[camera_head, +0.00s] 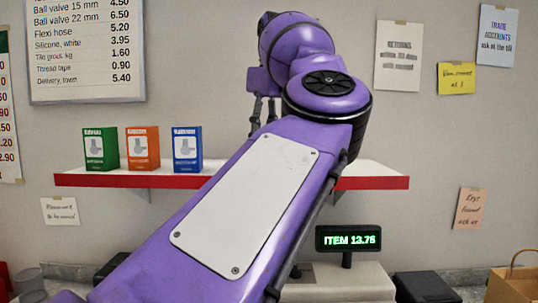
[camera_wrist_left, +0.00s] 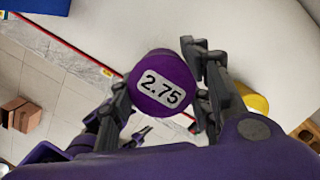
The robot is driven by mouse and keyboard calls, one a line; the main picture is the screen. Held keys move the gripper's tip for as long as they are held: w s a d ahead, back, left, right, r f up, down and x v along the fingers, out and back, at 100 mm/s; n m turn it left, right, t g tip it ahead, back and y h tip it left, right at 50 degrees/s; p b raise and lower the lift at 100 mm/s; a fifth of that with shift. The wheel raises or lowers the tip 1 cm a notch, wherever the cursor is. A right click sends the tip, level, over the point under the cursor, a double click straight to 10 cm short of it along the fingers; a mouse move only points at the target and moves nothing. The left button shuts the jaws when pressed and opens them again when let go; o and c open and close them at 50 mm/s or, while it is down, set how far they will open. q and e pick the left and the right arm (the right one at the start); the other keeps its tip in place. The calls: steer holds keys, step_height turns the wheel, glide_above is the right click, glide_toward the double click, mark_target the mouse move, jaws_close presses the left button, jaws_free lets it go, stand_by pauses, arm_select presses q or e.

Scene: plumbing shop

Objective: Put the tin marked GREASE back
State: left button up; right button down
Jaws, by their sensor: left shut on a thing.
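In the left wrist view a round purple tin (camera_wrist_left: 162,82) shows its end with a pale label reading 2.75. The word GREASE is not visible on it. My left gripper (camera_wrist_left: 165,92) is shut on this tin, with a finger on each side. In the head view my left arm reaches up over the shelf (camera_head: 375,183), and only part of the left gripper (camera_head: 258,112) shows behind the arm. The tin is hidden there. A white surface with a red edge lies below the tin in the wrist view; I cannot tell whether they touch.
A yellow round thing (camera_wrist_left: 252,98) is partly hidden behind one finger. Green (camera_head: 100,149), orange (camera_head: 142,147) and blue (camera_head: 187,149) boxes stand on the shelf's left. The shelf's right end looks clear. A till display (camera_head: 348,239) stands below.

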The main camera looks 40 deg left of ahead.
arm_select(q)
steer(key=shift+w+a+f, duration=0.1)
steer(key=shift+w+f, duration=0.1)
steer(key=shift+f, duration=0.8)
steer(key=shift+w+f, duration=0.2)
steer(key=shift+f, duration=0.75)
steer(key=shift+s, duration=0.2)
steer(key=o, duration=1.3)
steer(key=shift+w+f, duration=0.1)
steer(key=shift+f, duration=0.05)
steer(key=shift+d+r, duration=0.2)
steer(key=shift+r, duration=1.1)
steer(key=shift+d+r, duration=0.15)
steer(key=shift+r, duration=1.15)
steer(key=shift+d+r, duration=0.2)
steer(key=shift+r, duration=1.1)
